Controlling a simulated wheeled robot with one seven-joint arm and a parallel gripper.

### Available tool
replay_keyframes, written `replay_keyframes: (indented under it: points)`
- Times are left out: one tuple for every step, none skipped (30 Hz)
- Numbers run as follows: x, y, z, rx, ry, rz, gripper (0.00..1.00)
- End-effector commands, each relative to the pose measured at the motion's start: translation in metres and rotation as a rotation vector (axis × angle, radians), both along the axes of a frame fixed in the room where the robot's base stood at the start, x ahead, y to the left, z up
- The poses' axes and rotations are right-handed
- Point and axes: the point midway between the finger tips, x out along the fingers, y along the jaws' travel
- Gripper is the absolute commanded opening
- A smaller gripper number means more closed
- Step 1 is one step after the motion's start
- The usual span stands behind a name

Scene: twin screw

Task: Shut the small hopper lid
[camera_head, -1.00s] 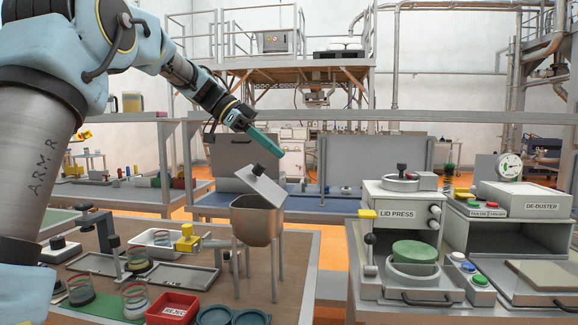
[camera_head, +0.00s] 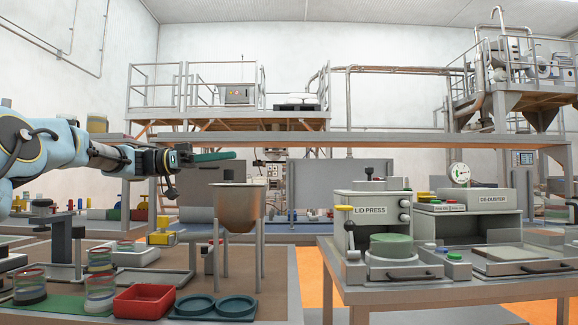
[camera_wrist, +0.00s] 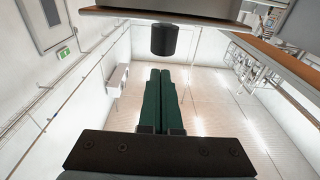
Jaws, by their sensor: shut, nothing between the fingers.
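In the wrist view the fingers (camera_wrist: 160,74) lie side by side, shut and empty.
A yellow-topped fixture (camera_head: 160,238) stands left of the hopper. The lid press (camera_head: 370,225) and de-duster (camera_head: 490,215) stand on the right bench, across a gap.

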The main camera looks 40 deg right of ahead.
Motion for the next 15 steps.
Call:
replay_keyframes:
  points:
    - [0.002, 0.002, -0.015, -0.024, 0.018, 0.001, 0.0]
    - [0.003, 0.003, -0.017, -0.037, 0.029, 0.001, 0.0]
    - [0.004, 0.004, -0.018, -0.055, 0.044, 0.001, 0.0]
    - [0.004, 0.005, -0.02, -0.066, 0.054, 0.0, 0.0]
    - [0.005, 0.005, -0.022, -0.077, 0.064, 0.0, 0.0]
    - [0.005, 0.006, -0.023, -0.093, 0.077, -0.001, 0.0]
    - [0.006, 0.007, -0.024, -0.103, 0.086, 0.0, 0.0]
    - [0.006, 0.008, -0.025, -0.112, 0.095, 0.0, 0.0]
    - [0.007, 0.008, -0.026, -0.125, 0.106, -0.001, 0.0]
    - [0.007, 0.009, -0.027, -0.133, 0.113, 0.0, 0.0]
    - [0.007, 0.009, -0.028, -0.141, 0.12, 0.0, 0.0]
    - [0.008, 0.009, -0.029, -0.151, 0.128, 0.0, 0.0]
    - [0.008, 0.01, -0.029, -0.158, 0.134, -0.001, 0.0]
    - [0.008, 0.01, -0.029, -0.164, 0.139, 0.0, 0.0]
    - [0.008, 0.01, -0.03, -0.172, 0.146, -0.001, 0.0]
